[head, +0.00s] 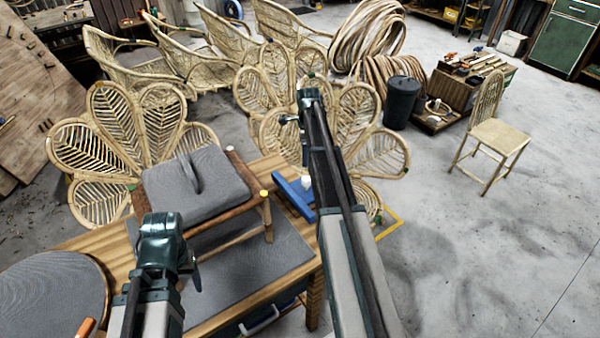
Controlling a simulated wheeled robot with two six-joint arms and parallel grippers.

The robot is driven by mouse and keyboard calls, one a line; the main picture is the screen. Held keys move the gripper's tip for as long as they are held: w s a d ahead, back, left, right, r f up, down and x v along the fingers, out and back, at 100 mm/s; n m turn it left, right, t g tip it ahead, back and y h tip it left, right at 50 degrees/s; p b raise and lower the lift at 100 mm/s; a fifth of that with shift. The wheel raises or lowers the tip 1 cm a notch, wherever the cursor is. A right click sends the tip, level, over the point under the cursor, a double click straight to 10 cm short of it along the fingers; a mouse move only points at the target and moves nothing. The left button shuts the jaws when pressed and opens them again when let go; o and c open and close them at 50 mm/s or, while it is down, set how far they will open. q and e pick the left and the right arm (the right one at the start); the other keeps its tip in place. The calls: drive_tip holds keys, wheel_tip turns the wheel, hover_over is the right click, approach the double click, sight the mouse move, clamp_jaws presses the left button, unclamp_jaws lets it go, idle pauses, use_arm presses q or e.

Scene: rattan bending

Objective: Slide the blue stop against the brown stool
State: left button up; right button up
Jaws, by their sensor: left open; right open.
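The brown stool (246,173) stands on the grey mat on the workbench, with a grey seat on top. The blue stop (293,198) lies on the bench just right of the stool and carries a white knob. A narrow gap seems to show between stop and stool. My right gripper (289,119) is open and empty, raised above and beyond the stop; its arm passes in front of the stop's right side. My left gripper (194,268) is open, in front of the stool's near side; its fingers are mostly hidden by its wrist.
The grey mat (270,262) covers much of the wooden bench (85,240). A round grey cushion (50,300) lies at the left, with an orange-handled tool (86,328) near it. Rattan chair backs (135,125) stand close behind the bench. Open floor lies right.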

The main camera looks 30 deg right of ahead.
sight(306, 178)
use_arm(q)
drive_tip(key=shift+w, duration=0.2)
use_arm(e)
drive_tip(key=shift+w+r, duration=0.1)
drive_tip(key=shift+w, duration=0.1)
use_arm(q)
wheel_tip(306, 178, down, 14)
drive_tip(key=b, duration=1.4)
drive_tip(key=shift+r, duration=0.15)
use_arm(e)
wheel_tip(306, 178, down, 14)
drive_tip(key=shift+r, duration=0.1)
clamp_jaws()
